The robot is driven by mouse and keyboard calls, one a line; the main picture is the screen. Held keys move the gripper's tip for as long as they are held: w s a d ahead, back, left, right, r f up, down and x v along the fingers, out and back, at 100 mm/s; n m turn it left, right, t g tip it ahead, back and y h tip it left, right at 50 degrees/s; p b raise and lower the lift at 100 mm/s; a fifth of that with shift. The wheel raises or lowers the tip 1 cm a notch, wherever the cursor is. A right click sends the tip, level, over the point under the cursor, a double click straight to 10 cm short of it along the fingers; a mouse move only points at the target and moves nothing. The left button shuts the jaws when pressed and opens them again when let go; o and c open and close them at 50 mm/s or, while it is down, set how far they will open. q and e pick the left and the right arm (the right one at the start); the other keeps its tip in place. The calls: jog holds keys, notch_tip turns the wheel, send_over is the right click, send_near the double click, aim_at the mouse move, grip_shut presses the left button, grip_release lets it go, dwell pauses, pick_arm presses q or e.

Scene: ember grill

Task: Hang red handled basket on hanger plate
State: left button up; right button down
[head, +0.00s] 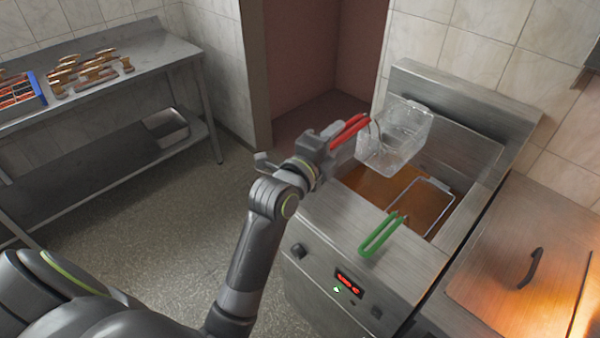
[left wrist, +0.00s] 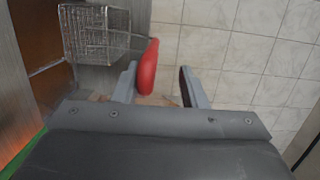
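The red handled basket (head: 398,138) is a wire basket up against the left part of the fryer's raised back plate (head: 465,100), above the oil. I cannot tell whether it is hooked there. Its red handle (head: 349,130) points toward my left gripper (head: 333,140). In the left wrist view the red handle (left wrist: 148,68) lies between the fingers of my left gripper (left wrist: 160,88), close to the left finger, with a gap to the right finger. The basket mesh (left wrist: 97,35) shows beyond at upper left. My right gripper is not in view.
A second basket with a green handle (head: 383,236) sits in the fryer oil (head: 378,188). A closed metal lid (head: 530,250) is to the right. A steel table (head: 150,55) with a blue tray (head: 38,88) and several wooden-handled items stands at left. The floor between is clear.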

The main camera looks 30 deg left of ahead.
pick_arm(q)
jog(key=s+a+p, duration=0.1)
jog(key=s+a, duration=0.1)
jog(key=s, duration=1.2)
jog(key=shift+s+a, duration=0.2)
jog(key=shift+a, duration=0.05)
